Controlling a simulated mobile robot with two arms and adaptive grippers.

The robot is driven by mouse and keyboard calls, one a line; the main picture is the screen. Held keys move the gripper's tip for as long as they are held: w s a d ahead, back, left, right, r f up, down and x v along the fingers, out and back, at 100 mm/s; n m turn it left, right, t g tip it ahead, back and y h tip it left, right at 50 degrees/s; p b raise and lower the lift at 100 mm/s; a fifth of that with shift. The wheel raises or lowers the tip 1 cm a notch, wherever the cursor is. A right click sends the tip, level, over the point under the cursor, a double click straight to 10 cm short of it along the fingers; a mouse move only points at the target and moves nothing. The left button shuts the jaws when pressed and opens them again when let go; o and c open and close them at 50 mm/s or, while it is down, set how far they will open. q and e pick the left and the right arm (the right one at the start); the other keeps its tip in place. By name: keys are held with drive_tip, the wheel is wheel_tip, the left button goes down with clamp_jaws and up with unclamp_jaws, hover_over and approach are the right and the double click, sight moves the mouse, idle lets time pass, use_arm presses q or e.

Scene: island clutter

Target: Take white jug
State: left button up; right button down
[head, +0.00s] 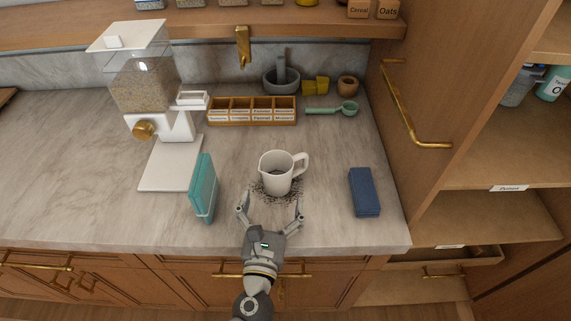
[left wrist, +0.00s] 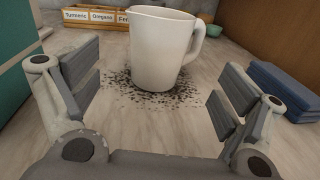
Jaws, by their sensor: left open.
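The white jug (head: 276,173) stands upright on the marble counter, on a patch of dark specks (head: 290,190). Its handle points to the right. My left gripper (head: 271,204) is open and empty, just in front of the jug, with its fingers spread wide. In the left wrist view the jug (left wrist: 162,48) stands ahead, beyond and between the two open fingers (left wrist: 158,95), apart from both. My right gripper is not in view.
A teal upright holder (head: 203,188) stands left of the gripper. Behind are a wooden spice box (head: 252,124), a green scoop (head: 347,108) and a grey mortar (head: 281,84). A grain dispenser (head: 146,90) stands at left.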

sight(274, 185)
use_arm(q)
drive_tip(key=shift+w+d+r, duration=0.1)
drive_tip(key=shift+w+r, duration=0.15)
drive_tip(key=shift+w, duration=0.7)
drive_tip(key=shift+w+f, duration=0.15)
drive_tip(key=shift+w, duration=0.15)
drive_tip(key=w+p, duration=0.2)
drive_tip(key=w, duration=0.2)
drive_tip(key=shift+w+d, duration=0.15)
drive_tip(key=shift+w, duration=0.6)
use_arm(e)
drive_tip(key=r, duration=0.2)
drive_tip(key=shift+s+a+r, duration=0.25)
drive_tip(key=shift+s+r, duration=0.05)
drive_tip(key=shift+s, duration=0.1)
use_arm(q)
drive_tip(key=shift+s, duration=0.1)
drive_tip(key=c, duration=1.3)
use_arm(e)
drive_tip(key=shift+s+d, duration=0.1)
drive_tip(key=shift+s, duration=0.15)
